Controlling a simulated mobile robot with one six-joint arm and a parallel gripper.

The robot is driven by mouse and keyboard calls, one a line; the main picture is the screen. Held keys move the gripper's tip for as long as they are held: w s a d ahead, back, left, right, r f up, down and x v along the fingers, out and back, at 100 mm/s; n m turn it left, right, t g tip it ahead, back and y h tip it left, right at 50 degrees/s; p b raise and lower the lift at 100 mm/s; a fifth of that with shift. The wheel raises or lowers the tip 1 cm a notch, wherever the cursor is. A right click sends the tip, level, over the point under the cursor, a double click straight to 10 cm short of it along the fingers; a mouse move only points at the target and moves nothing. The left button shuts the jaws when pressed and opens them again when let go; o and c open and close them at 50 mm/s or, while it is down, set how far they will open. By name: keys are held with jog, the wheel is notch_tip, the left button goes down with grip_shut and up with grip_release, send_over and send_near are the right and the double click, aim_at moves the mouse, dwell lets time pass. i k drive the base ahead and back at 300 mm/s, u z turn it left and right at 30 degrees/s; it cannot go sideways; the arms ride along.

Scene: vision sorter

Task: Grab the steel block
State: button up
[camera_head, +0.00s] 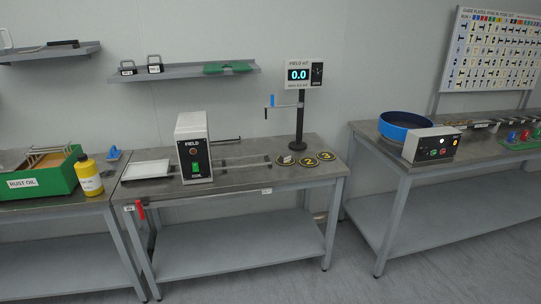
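No thing is clearly recognisable as the steel block. A small pale object (287,159) sits on the leftmost of three round black-and-yellow pads on the middle table; it is too small to tell if it is the steel block. The pads marked 2 (308,162) and 3 (326,156) look bare. My gripper is not in view.
A green RUST OIL bin (40,177) and yellow bottle (88,175) stand left. A blue round basin (402,125) stands right.

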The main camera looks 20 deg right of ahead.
aim_at(284, 158)
jog(key=u, duration=0.45)
jog(key=i, duration=0.9)
jog(key=u, duration=0.2)
